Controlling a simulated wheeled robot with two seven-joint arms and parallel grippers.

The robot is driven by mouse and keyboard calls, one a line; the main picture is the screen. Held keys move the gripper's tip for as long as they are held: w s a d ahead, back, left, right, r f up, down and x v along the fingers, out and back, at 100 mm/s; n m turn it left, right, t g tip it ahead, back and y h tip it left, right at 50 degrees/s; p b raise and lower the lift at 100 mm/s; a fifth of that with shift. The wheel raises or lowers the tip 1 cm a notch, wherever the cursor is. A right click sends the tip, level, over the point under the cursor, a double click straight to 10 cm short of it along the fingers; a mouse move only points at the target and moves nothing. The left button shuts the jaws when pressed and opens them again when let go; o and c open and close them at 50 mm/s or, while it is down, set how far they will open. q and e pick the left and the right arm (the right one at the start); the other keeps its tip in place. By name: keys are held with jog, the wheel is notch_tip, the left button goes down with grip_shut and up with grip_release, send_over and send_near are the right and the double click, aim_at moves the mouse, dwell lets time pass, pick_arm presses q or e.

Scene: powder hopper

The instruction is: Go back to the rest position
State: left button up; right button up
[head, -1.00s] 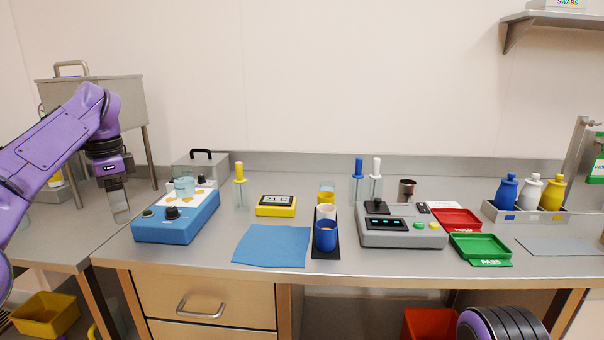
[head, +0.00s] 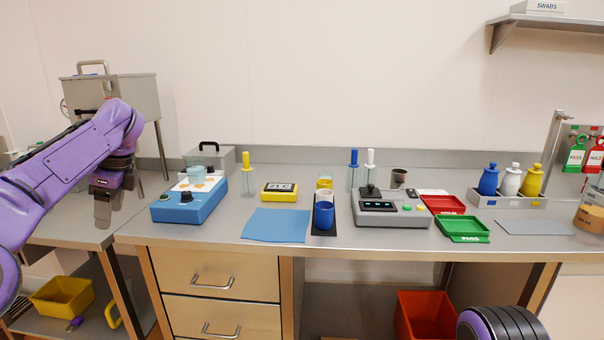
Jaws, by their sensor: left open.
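My left gripper (head: 103,213) hangs pointing down at the left, at the end of the purple left arm. It is open, and I see nothing between its fingers. It is over the gap between the left side table and the main bench, left of the blue device (head: 188,202) and apart from it. The steel powder hopper (head: 112,98) on legs stands behind my left arm, which hides part of it. My right gripper is not in view; only a purple and black part of my right arm shows at the bottom right.
The steel bench (head: 330,238) holds a blue mat (head: 276,225), blue cup (head: 324,215), yellow timer (head: 280,192), grey instrument (head: 390,208), red tray (head: 441,204) and green tray (head: 462,228). A bottle rack (head: 508,200) stands at right. A yellow bin (head: 62,297) and red bin (head: 426,315) sit below.

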pick_arm(q)
jog(key=w+d+f+m+t+y, duration=0.1)
jog(key=w+f+m+t+y, duration=0.3)
jog(key=f+m, duration=0.6)
jog(key=d+f+m+t+y, duration=0.2)
jog(key=f+m+y, duration=0.5)
jog(key=m, duration=0.5)
jog(key=s+d+f+m+t+h, duration=0.2)
jog(key=s+d+f+m+h, duration=0.25)
jog(key=f+m, duration=0.5)
jog(key=s+d+f+m+t+h, duration=0.25)
jog(key=s+f+m, duration=0.25)
jog(key=f+m, duration=0.4)
jog(key=s+d+f+m+g+h, duration=0.25)
jog(key=s+f+m, duration=0.25)
jog(key=s+f, duration=0.55)
jog(key=s+a+f+m+g+h, duration=0.1)
jog(key=s+f+m+g, duration=0.1)
jog(key=s, duration=1)
jog(key=s+f+m+g+h, duration=0.1)
jog(key=s+f+m+g, duration=0.1)
jog(key=s, duration=1)
jog(key=shift+s+a+f+g, duration=0.35)
jog(key=shift+g, duration=0.15)
